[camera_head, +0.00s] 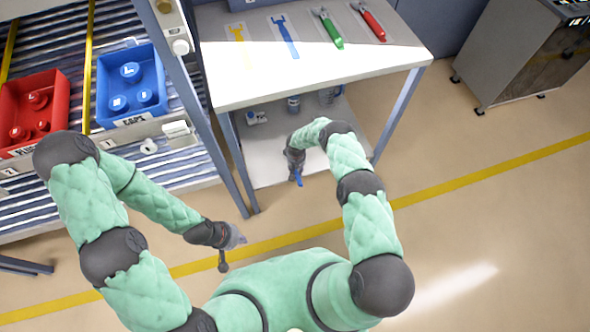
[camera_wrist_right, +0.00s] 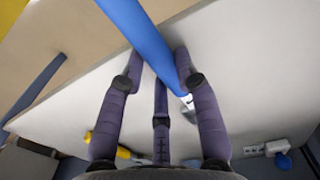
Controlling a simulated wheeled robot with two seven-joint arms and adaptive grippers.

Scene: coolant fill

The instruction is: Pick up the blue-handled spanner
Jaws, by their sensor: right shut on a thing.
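The blue-handled spanner (camera_wrist_right: 148,42) is in my right gripper (camera_wrist_right: 158,62); in the right wrist view its blue handle runs between the fingers, with a bit of metal showing near the right finger. In the head view a short piece of the blue handle (camera_head: 298,181) shows below my right gripper (camera_head: 296,166), at the front edge of the lower shelf (camera_head: 270,165). The rest of the spanner is hidden there. My left gripper (camera_head: 233,240) hangs over the floor, away from the spanner; its fingers are too small to read.
The bench top (camera_head: 330,62) has a blue outline (camera_head: 284,36), a yellow outline (camera_head: 238,34), a green spanner (camera_head: 329,28) and a red spanner (camera_head: 369,20). A yellow-handled thing (camera_wrist_right: 124,153) lies on the shelf. Bench legs stand either side. A rack with red (camera_head: 36,105) and blue bins (camera_head: 130,88) is left.

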